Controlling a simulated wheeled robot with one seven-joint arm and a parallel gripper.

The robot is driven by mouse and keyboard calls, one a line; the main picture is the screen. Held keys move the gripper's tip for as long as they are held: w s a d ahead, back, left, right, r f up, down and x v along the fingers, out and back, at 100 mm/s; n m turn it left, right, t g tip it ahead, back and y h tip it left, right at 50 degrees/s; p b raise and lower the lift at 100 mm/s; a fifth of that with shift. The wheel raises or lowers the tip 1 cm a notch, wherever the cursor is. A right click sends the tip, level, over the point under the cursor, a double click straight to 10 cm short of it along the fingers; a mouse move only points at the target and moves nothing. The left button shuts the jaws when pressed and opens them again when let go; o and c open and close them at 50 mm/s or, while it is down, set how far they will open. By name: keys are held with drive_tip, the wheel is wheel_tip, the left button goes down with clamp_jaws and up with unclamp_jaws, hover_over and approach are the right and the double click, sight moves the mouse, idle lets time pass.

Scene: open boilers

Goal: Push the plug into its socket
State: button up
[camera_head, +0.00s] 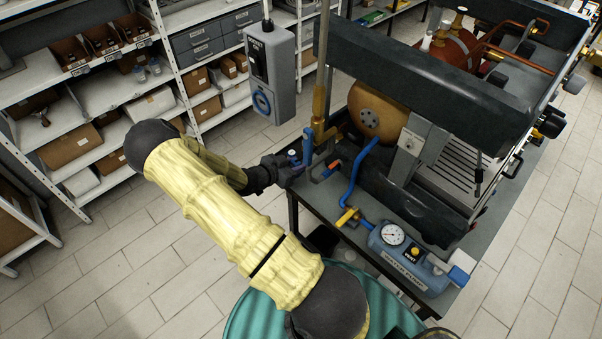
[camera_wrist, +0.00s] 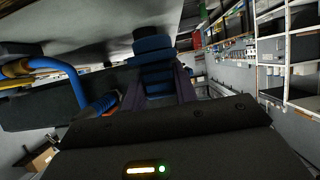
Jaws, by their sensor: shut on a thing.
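My gripper (camera_head: 291,168) is at the end of my yellow-sleeved arm, at the near left corner of the dark bench. It is shut on a blue plug (camera_head: 308,147), which stands roughly upright in the head view. In the wrist view the blue plug (camera_wrist: 153,58) shows between the two fingers (camera_wrist: 158,88), with a dark part at its far end. A round blue socket (camera_head: 262,104) is on the lower front of a grey box (camera_head: 285,72). The plug is apart from the socket, below and to the right of it in the head view.
A brass pipe (camera_head: 320,108) rises close beside the plug. The opened boiler (camera_head: 430,75) stands on the bench at right. A blue hose (camera_head: 358,172) and a blue pump with a gauge (camera_head: 405,250) are nearby. Shelves (camera_head: 110,110) line the left; the tiled floor between is clear.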

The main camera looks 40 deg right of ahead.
drive_tip(key=shift+s+a, duration=0.15)
drive_tip(key=shift+a, duration=2.25)
drive_tip(key=o, duration=0.6)
drive_tip(key=c, duration=0.6)
drive_tip(key=w+a+f+n+t+y+b, duration=0.2)
drive_tip(key=w+a+n+t+y+b, duration=0.25)
drive_tip(key=w+a+n+t, duration=0.45)
drive_tip(key=s+a+f+n+t+y+b, duration=0.1)
drive_tip(key=s+a+f+n+t+y, duration=0.1)
drive_tip(key=a+n+y, duration=0.6)
drive_tip(key=a+f+t, duration=0.1)
drive_tip(key=a+f, duration=0.1)
drive_tip(key=a, duration=0.2)
drive_tip(key=shift+s+a+y+b, duration=0.15)
drive_tip(key=shift+a+y+b, duration=0.15)
drive_tip(key=shift+a+y, duration=0.05)
drive_tip(key=shift+d, duration=0.1)
